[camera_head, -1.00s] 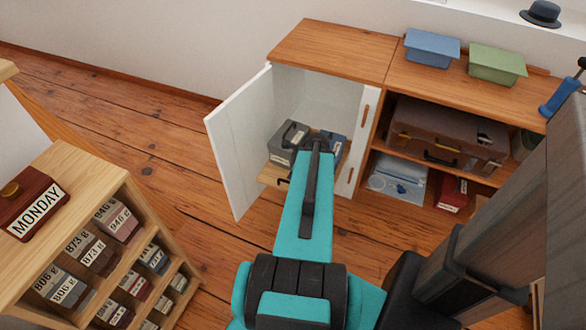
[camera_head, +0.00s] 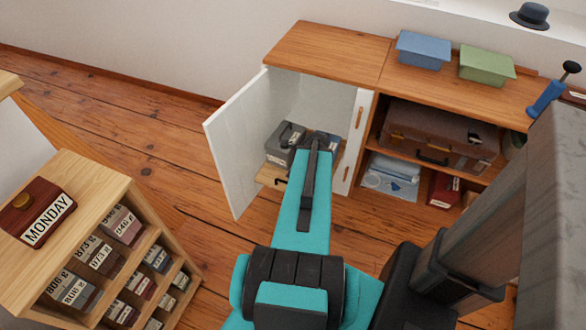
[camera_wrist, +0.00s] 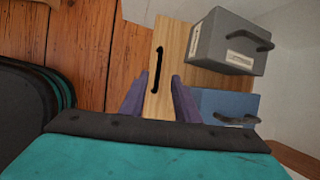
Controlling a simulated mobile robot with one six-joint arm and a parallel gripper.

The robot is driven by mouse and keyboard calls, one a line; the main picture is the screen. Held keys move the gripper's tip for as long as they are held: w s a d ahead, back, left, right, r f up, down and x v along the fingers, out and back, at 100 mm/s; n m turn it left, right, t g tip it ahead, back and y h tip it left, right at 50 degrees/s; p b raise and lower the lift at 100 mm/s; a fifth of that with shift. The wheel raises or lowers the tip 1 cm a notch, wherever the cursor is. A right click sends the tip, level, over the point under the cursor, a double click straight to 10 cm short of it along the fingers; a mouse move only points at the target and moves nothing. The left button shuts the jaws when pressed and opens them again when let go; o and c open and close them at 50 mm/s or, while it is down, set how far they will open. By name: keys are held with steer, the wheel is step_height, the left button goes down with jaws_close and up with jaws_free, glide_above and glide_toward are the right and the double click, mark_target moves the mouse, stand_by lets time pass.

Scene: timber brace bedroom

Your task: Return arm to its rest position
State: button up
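My turquoise arm (camera_head: 300,215) reaches forward to the open white-lined cupboard. In the wrist view my gripper (camera_wrist: 158,80) has its two dark purple fingers apart, with nothing held between them. A pale wooden pull-out board (camera_wrist: 178,50) with a dark slot-like handle (camera_wrist: 156,70) lies beyond the fingertips. A grey box with a handle (camera_wrist: 225,42) and a blue box with a handle (camera_wrist: 222,103) sit beside it on the right. In the head view the arm's end hides part of the boxes and the fingertips are hard to make out.
The white cupboard door (camera_head: 238,140) stands open left of my arm. A wooden cabinet top (camera_head: 330,48) holds blue (camera_head: 423,50) and green (camera_head: 487,65) bins. A suitcase (camera_head: 440,135) is on the right shelf. A pigeonhole unit (camera_head: 110,190) stands at left. Floor (camera_head: 110,110) is clear behind it.

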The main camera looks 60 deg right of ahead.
steer(key=shift+w, duration=0.1)
stand_by(0.3)
steer(key=w+a+f+n+g+y+p, duration=0.1)
steer(key=w+a+f+n+y, duration=0.15)
steer(key=w+a, duration=0.6)
steer(key=w+a+f+n+y+p, duration=0.1)
steer(key=w+a+f+n, duration=0.3)
steer(key=a, duration=0.8)
steer(key=a+f+n+g, duration=0.3)
steer(key=a+n, duration=0.2)
steer(key=a, duration=1.2)
steer(key=s+a+f+n+g+p, duration=0.2)
steer(key=s+a+f+n+g, duration=0.2)
steer(key=s+a+n, duration=0.7)
steer(key=s+n, duration=0.1)
steer(key=n, duration=0.2)
steer(key=s+n+g+h, duration=0.1)
steer(key=s+n, duration=0.1)
steer(key=n, duration=0.2)
steer(key=s+n+g+h, duration=0.1)
steer(key=n, duration=0.3)
steer(key=shift+s+d+r+n, duration=0.2)
steer(key=shift+d+r+n, duration=0.05)
steer(key=shift+d+r, duration=0.1)
